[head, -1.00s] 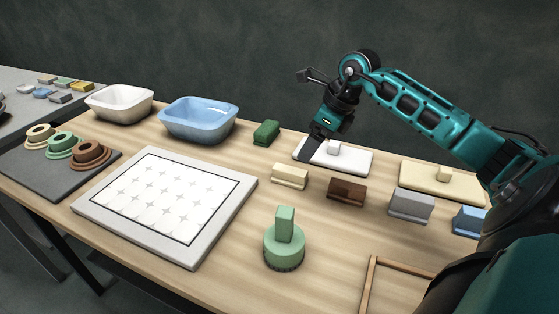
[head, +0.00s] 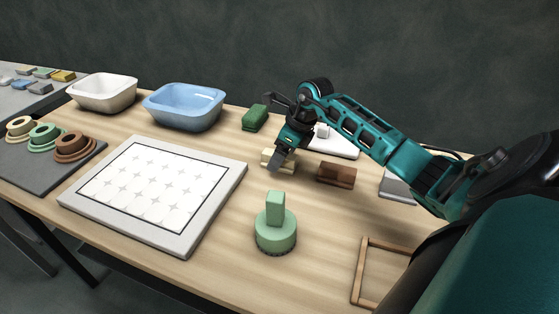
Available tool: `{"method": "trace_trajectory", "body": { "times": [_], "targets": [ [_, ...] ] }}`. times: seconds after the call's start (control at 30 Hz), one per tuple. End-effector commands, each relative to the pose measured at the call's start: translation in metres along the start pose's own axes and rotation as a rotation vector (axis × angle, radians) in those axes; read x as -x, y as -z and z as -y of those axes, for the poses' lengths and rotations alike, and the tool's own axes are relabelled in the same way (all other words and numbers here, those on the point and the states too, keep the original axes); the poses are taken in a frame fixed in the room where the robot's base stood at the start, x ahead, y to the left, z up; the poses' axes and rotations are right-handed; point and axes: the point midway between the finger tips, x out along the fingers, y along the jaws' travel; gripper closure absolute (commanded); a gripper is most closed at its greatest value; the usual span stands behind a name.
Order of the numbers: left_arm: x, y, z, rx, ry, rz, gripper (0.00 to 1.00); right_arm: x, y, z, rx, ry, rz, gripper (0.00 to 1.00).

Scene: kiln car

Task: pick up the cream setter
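The cream setter (head: 288,166) is a small pale block on the wooden table, left of the brown block and behind the green stamp-like piece. My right gripper (head: 276,163) points down at it and covers its middle in the head view. Only its left and right ends show. One dark finger shows in front of the block. I cannot tell whether the fingers touch the block or how far apart they are. My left gripper is not in view.
A brown block (head: 336,173) stands close on the right, a green block (head: 255,118) behind. A green knobbed piece (head: 276,232) stands in front. A patterned board (head: 224,208) lies left; a wooden frame (head: 362,262) lies front right. Blue (head: 184,112) and white (head: 103,95) basins stand at the back.

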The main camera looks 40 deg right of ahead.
Motion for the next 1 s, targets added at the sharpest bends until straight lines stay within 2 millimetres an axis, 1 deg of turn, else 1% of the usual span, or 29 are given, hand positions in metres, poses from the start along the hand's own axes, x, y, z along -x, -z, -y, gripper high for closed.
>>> {"method": "trace_trajectory", "body": {
  "times": [0.03, 0.1, 0.33, 0.37, 1.0],
  "targets": [
    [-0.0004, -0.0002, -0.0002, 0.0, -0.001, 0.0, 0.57, -0.0065, -0.0003, -0.0006, -0.002, -0.002, 0.002, 0.19],
    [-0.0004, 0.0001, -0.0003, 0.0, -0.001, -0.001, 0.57, -0.0104, -0.0002, -0.0001, -0.001, 0.001, 0.001, 0.19],
    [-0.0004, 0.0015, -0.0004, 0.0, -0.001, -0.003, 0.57, -0.0117, 0.0001, 0.0001, 0.001, 0.001, 0.0, 0.19],
    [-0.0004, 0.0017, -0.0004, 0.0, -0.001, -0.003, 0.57, -0.0117, 0.0001, 0.0001, 0.0, 0.001, 0.0, 0.21],
    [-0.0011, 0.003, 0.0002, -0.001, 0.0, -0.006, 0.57, -0.0114, 0.0004, 0.0001, 0.0, 0.001, 0.0, 0.82]
  ]
}}
